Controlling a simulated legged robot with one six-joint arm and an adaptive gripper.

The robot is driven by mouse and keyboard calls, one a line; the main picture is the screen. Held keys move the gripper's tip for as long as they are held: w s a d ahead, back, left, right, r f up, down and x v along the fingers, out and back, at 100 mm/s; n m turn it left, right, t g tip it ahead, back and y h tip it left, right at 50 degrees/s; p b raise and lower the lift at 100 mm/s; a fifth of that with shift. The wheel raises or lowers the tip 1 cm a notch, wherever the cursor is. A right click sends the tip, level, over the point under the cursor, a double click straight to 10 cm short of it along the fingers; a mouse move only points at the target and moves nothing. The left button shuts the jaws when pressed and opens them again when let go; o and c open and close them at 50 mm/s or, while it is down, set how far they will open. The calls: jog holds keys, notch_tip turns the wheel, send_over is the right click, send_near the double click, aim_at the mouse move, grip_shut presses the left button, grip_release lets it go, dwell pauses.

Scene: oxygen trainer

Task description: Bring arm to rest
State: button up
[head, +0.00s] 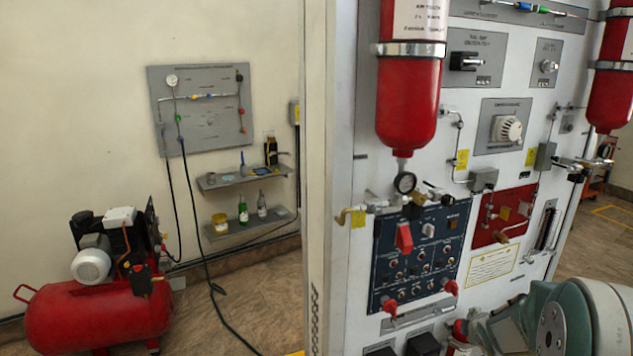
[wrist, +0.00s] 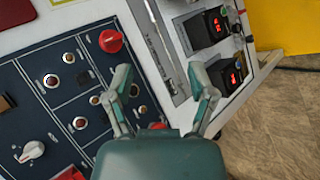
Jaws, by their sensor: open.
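My gripper shows in the wrist view (wrist: 162,90), with its two green and grey fingers spread apart and nothing between them. It is in front of the lower part of the white panel, over the right edge of a dark blue switch panel (wrist: 40,90). In the head view, my arm shows at the lower right, in front of the white panel (head: 355,200); the fingertips cannot be made out there. The dark blue switch panel (head: 420,245) carries several knobs and a red switch (head: 404,238). I cannot tell whether the fingers touch the panel.
Two red cylinders (head: 408,100) hang on the white panel. Two boxes with red digits (wrist: 205,30) sit beyond the fingers in the wrist view. A red compressor (head: 100,310) stands at the left. Floor (head: 240,310) shows between it and the panel, crossed by a dark hose.

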jog(key=s+a+r+m+g, duration=0.1)
jog(key=s+a+r+m, duration=0.35)
jog(key=r, duration=0.35)
jog(key=s+a+r+m+g+y, duration=0.1)
jog(key=s+a+r+m, duration=0.1)
jog(key=s+a, duration=0.3)
jog(key=s+a+r+m+g+y, duration=0.1)
jog(key=s+a+m, duration=0.4)
jog(key=s, duration=0.7)
jog(key=s+a+r+m+g, duration=0.1)
jog(key=s+a+r+m, duration=0.2)
jog(key=s+a, duration=0.3)
jog(key=shift+s+a+y, duration=0.15)
jog(key=shift+s+y, duration=0.25)
jog(key=shift+s, duration=0.8)
